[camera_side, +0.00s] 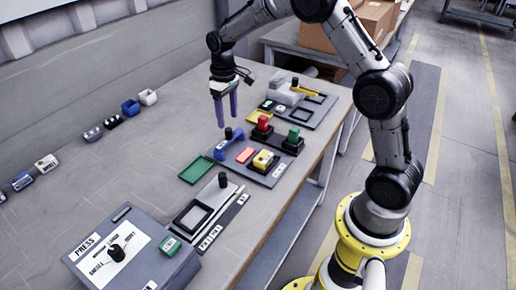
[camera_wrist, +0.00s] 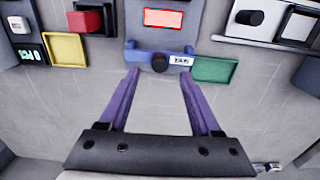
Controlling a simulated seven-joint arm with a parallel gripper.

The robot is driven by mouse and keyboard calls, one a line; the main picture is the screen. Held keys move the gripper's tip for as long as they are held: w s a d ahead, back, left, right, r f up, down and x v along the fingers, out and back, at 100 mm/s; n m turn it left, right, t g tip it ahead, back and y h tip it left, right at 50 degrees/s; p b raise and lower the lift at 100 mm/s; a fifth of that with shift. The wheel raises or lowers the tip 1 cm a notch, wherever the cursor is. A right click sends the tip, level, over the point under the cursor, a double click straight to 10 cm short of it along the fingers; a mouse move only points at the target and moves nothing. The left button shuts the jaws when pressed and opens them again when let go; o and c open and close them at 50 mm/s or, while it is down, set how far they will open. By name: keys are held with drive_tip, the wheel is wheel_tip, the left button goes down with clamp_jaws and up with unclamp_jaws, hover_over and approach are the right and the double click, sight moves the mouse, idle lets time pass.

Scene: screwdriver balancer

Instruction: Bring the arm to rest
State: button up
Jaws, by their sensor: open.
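My gripper (camera_side: 226,108) has two long purple fingers and hangs pointing down above the workbench (camera_side: 130,150). In the wrist view my gripper (camera_wrist: 160,75) is open, with bare bench between its fingers. A blue bracket with a black knob (camera_wrist: 145,54) lies just beyond the fingertips; the side view shows this blue bracket (camera_side: 230,141) below my gripper. I cannot tell the exact gap, but nothing is held.
The press box (camera_side: 170,265) is at the front. The left bench is mostly clear.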

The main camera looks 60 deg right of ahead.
drive_tip(key=r, duration=0.3)
drive_tip(key=shift+w+a+r+t, duration=0.25)
drive_tip(key=shift+a+r+t, duration=0.05)
drive_tip(key=shift+a+t, duration=0.1)
drive_tip(key=s+a+r+t, duration=0.2)
drive_tip(key=s+r, duration=0.4)
drive_tip(key=r, duration=0.2)
drive_tip(key=s+a+r+t, duration=0.1)
drive_tip(key=s+a+r, duration=0.2)
drive_tip(key=s+r, duration=0.3)
drive_tip(key=s+a+r+t, duration=0.2)
drive_tip(key=s, duration=1.1)
drive_tip(key=s+f, duration=0.5)
drive_tip(key=s, duration=0.1)
drive_tip(key=shift+f, duration=0.25)
